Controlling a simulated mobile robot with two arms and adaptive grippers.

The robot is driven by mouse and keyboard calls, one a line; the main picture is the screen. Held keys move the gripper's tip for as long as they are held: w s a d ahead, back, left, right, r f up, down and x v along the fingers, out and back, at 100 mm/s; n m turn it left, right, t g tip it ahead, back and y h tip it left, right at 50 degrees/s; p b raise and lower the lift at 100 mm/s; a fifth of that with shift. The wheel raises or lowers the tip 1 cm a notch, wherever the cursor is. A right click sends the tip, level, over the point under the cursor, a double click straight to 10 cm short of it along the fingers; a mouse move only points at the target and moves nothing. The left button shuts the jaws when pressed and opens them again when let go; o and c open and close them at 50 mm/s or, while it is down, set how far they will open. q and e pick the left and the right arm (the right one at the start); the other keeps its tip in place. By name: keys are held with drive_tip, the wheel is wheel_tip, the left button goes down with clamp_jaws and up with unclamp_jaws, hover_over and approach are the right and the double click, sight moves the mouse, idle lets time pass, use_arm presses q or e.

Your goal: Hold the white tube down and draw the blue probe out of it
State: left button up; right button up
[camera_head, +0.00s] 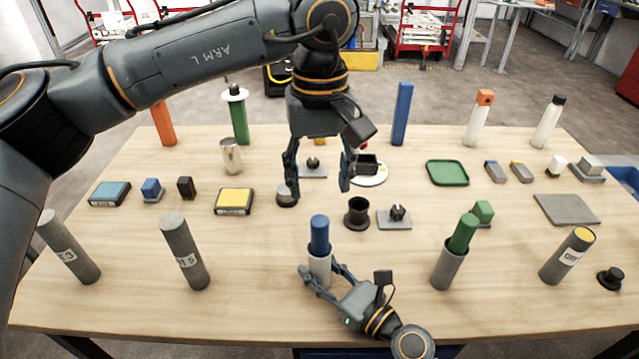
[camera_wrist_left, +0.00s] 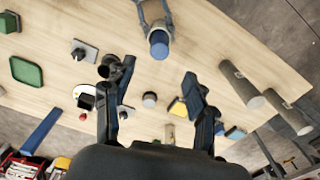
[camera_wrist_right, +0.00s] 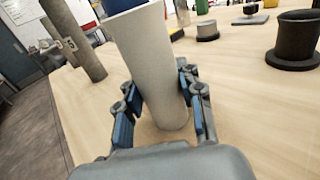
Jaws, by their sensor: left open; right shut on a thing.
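The white tube (camera_head: 319,267) stands upright near the front middle of the table. The blue probe (camera_head: 319,232) sits in it with its upper part sticking out of the top. My right gripper (camera_head: 322,276) is shut on the lower part of the tube; the right wrist view shows its fingers on both sides of the white tube (camera_wrist_right: 150,70). My left gripper (camera_head: 318,186) is open and empty, pointing down above the table behind the tube. In the left wrist view the blue probe (camera_wrist_left: 159,44) lies beyond the open fingers (camera_wrist_left: 160,95).
Grey tubes stand at left (camera_head: 185,252). A grey tube (camera_head: 448,266) with a green probe (camera_head: 464,233) stands at right. A black flanged cup (camera_head: 357,213) and a knobbed plate (camera_head: 394,217) sit close behind the white tube. Bare table lies left of the tube.

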sight(320, 221)
use_arm(q)
drive_tip(key=m, duration=0.2)
drive_tip(key=f+m, duration=0.1)
drive_tip(key=shift+m, duration=0.4)
wheel_tip(320, 221, down, 12)
drive_tip(key=shift+r, duration=0.1)
clamp_jaws()
drive_tip(key=shift+r, duration=1.5)
use_arm(e)
drive_tip(key=shift+f, duration=0.1)
use_arm(q)
drive_tip(key=shift+r, duration=0.25)
drive_tip(key=shift+r, duration=1.35)
